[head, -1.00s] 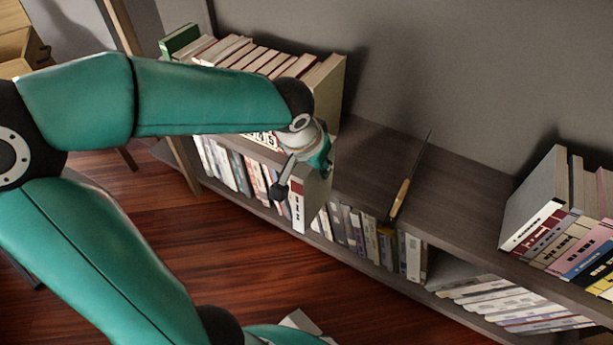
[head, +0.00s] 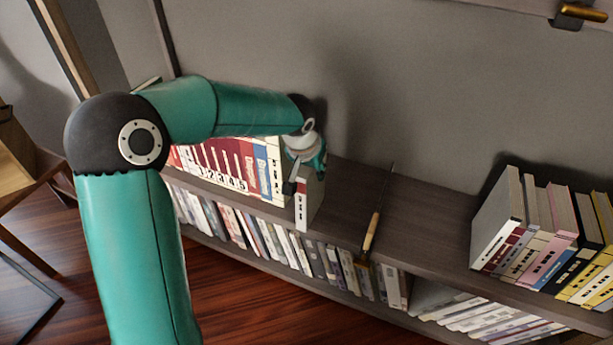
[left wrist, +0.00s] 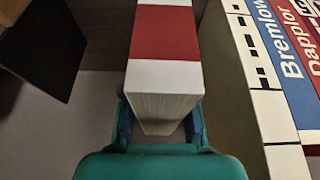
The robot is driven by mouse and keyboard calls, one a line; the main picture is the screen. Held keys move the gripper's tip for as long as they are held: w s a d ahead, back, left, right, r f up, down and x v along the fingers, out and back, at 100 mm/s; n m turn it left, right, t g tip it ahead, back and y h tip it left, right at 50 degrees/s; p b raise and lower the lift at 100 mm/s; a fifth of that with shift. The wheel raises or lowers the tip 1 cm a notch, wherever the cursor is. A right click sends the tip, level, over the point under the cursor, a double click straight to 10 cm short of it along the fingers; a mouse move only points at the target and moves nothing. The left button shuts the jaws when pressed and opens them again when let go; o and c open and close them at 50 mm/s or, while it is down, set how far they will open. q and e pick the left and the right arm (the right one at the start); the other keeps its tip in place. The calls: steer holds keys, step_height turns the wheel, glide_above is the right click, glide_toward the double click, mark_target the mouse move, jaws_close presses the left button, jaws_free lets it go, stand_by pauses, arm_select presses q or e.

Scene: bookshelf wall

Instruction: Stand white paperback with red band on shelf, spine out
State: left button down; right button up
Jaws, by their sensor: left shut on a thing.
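The white paperback with a red band (head: 302,211) is upright at the front of the upper shelf board, right of a row of books. Its narrow banded side faces out into the room. My left gripper (head: 305,172) is shut on its upper end. In the left wrist view the paperback (left wrist: 166,78) sits between the fingers of my left gripper (left wrist: 161,126), with page edges towards the palm. I cannot tell whether its bottom touches the board. My right gripper is not in view.
The book row (head: 225,165) stands close on the left; spines reading Bremlow (left wrist: 278,48) and Dapplor show there. A thin tool with a wooden handle (head: 370,232) lies across the shelf board (head: 430,225) to the right. More books (head: 545,240) stand farther right.

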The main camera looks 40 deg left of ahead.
arm_select(q)
steer(key=w+a+f+p, duration=0.1)
steer(key=w, duration=0.4)
steer(key=shift+w+a+p, duration=0.25)
steer(key=shift+w+p, duration=0.1)
steer(key=shift+w, duration=0.05)
stand_by(0.3)
